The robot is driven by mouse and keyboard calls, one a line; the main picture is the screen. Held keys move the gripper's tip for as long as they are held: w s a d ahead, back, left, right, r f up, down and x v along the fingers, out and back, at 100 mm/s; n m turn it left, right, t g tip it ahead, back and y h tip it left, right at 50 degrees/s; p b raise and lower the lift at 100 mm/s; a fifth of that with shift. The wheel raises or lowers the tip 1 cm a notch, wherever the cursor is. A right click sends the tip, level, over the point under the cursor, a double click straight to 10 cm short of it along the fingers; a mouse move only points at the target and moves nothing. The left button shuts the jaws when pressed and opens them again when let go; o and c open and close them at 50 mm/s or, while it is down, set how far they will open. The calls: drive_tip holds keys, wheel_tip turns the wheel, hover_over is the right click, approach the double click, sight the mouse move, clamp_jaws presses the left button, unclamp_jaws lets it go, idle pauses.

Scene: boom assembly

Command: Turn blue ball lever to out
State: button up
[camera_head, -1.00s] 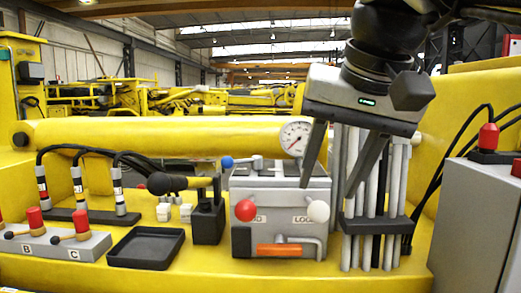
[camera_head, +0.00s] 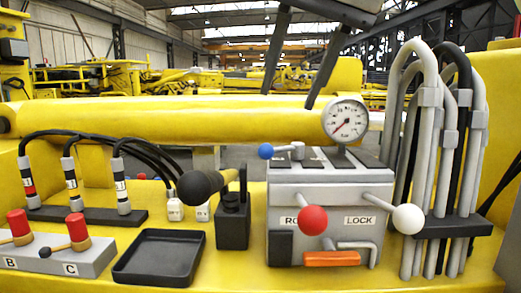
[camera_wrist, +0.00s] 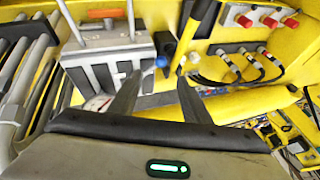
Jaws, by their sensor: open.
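The blue ball lever (camera_head: 267,151) sits on top of the grey valve box (camera_head: 330,192), at its back left corner. Its ball points left in the head view, and its short grey arm runs right to a pivot. In the wrist view the blue ball (camera_wrist: 161,61) shows just beyond and between the fingertips. My gripper (camera_head: 290,98) is open and empty. Its two dark fingers hang from the top edge of the head view, above and behind the box, apart from the lever.
A pressure gauge (camera_head: 345,121) stands right of the lever. Red (camera_head: 312,220) and white (camera_head: 408,219) ball levers front the box. A black-knobbed lever (camera_head: 199,187) stands left, hoses (camera_head: 440,150) right. An empty black tray (camera_head: 158,257) lies at front left.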

sight(269, 145)
drive_tip(key=b+x, duration=0.2)
drive_tip(key=x, duration=0.9)
drive_tip(key=shift+w+a+f, duration=0.1)
drive_tip(key=shift+w, duration=0.1)
clamp_jaws()
